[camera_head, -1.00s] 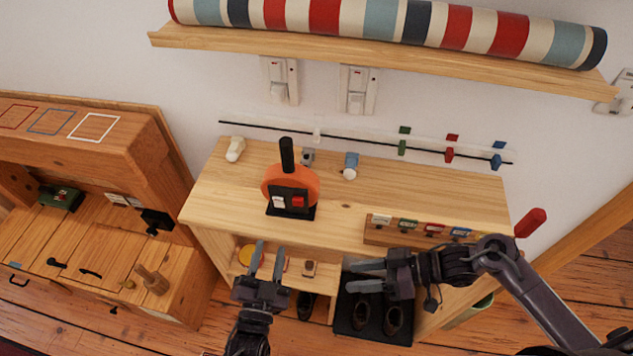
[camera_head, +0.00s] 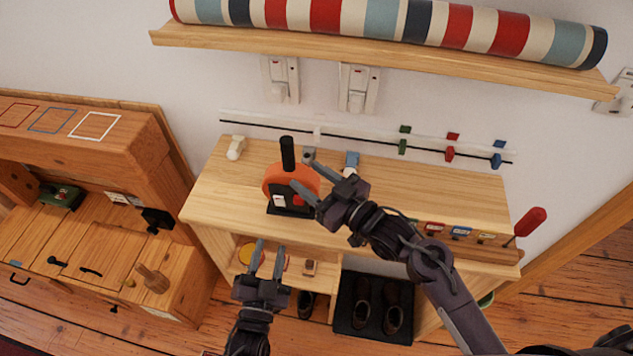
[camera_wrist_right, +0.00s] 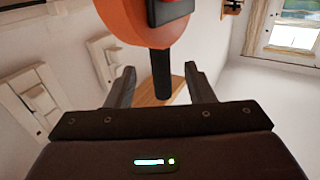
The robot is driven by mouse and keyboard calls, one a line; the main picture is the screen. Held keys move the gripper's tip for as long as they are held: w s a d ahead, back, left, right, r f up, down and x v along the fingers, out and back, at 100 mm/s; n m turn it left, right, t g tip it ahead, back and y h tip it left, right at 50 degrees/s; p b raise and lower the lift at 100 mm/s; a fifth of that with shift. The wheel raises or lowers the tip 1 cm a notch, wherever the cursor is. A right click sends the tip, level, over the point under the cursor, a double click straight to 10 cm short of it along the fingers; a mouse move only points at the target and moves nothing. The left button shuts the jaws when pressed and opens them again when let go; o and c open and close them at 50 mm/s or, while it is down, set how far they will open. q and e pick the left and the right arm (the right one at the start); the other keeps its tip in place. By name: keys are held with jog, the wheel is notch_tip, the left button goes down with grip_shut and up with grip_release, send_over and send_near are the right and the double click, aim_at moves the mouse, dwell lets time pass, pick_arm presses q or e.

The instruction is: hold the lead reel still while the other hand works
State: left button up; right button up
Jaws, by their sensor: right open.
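The lead reel (camera_head: 278,181) is an orange disc on a black stand, with a black upright handle and a white and a red block on its front. It stands on the wooden bench top. My right gripper (camera_head: 303,172) is open at the reel's right side, its fingers partly covering the reel's edge. In the right wrist view the orange reel (camera_wrist_right: 128,18) is close, and its black handle (camera_wrist_right: 161,75) appears between the spread fingers; contact cannot be told. My left gripper (camera_head: 270,248) is open and empty, lower down in front of the bench's shelf.
A white block (camera_head: 236,148), a grey piece (camera_head: 308,154) and a blue piece (camera_head: 351,163) stand along the back of the bench top (camera_head: 430,190). A rack with coloured labels (camera_head: 461,231) lies at the right, partly behind my right arm. A striped roll (camera_head: 380,20) rests on the shelf above.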

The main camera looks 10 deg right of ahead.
aim_at(294, 167)
jog(key=x, duration=0.6)
jog(key=shift+w+a, duration=0.3)
jog(key=shift+c, duration=0.2)
grip_shut()
